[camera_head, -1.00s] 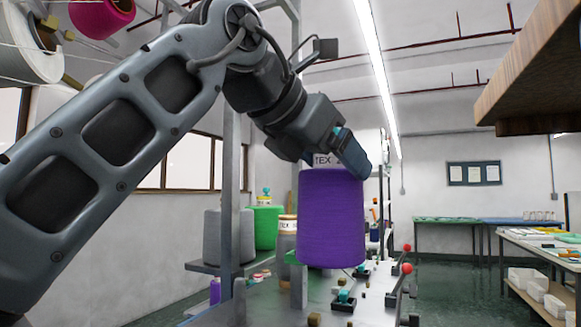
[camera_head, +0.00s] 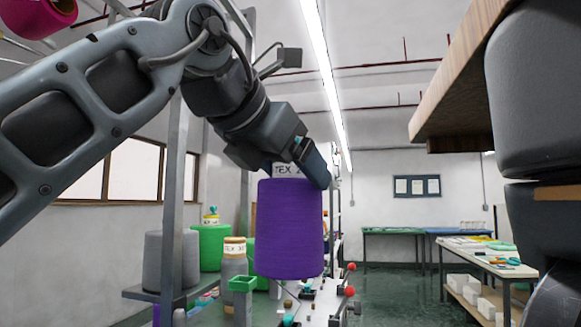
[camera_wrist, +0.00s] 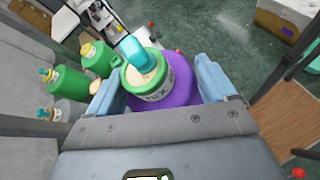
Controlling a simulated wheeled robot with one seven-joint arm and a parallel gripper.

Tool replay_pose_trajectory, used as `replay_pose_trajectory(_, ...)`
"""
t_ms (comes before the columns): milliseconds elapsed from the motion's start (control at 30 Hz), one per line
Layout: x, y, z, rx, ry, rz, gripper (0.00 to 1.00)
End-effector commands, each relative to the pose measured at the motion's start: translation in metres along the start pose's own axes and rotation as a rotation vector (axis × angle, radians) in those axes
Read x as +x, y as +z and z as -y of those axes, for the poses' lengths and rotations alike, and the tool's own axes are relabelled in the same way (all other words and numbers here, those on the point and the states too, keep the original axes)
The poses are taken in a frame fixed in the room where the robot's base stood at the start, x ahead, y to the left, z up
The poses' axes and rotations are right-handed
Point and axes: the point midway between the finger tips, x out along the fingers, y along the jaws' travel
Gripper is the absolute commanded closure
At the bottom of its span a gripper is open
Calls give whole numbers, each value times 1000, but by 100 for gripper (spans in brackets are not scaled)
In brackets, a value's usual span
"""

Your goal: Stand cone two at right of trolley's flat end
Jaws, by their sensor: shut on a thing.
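A purple yarn cone (camera_head: 290,228) hangs upright in my gripper (camera_head: 308,165), with a white label band (camera_head: 287,171) reading TEX 2-something at its top. In the wrist view the purple cone (camera_wrist: 185,92) lies under a green, labelled collar with a teal tip, between the fingers of my gripper (camera_wrist: 160,75). The fingers are shut on the cone's top end. In the head view the cone appears in front of the machine bed, and I cannot tell the gap beneath it. I cannot make out the trolley or its flat end for sure.
Grey (camera_head: 172,258) and green (camera_head: 208,246) cones stand on a shelf left of the held cone. A grey post (camera_head: 174,200) rises there. Red-knobbed levers (camera_head: 350,291) are just right of it. A wooden board (camera_head: 465,80) overhangs at right, beside large dark shapes. Green floor (camera_head: 400,285) is clear.

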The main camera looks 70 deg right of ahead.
Motion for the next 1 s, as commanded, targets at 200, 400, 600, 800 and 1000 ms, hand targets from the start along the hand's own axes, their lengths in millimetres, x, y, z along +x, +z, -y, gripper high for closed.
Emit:
replay_pose_trajectory(200,-12,22,-6,0,1,1,80)
replay_pose_trajectory(400,-18,34,-10,0,1,1,80)
replay_pose_trajectory(600,-26,50,-14,2,1,1,80)
replay_pose_trajectory(800,-34,64,-18,1,1,0,80)
replay_pose_trajectory(1000,-42,80,-22,1,1,1,80)
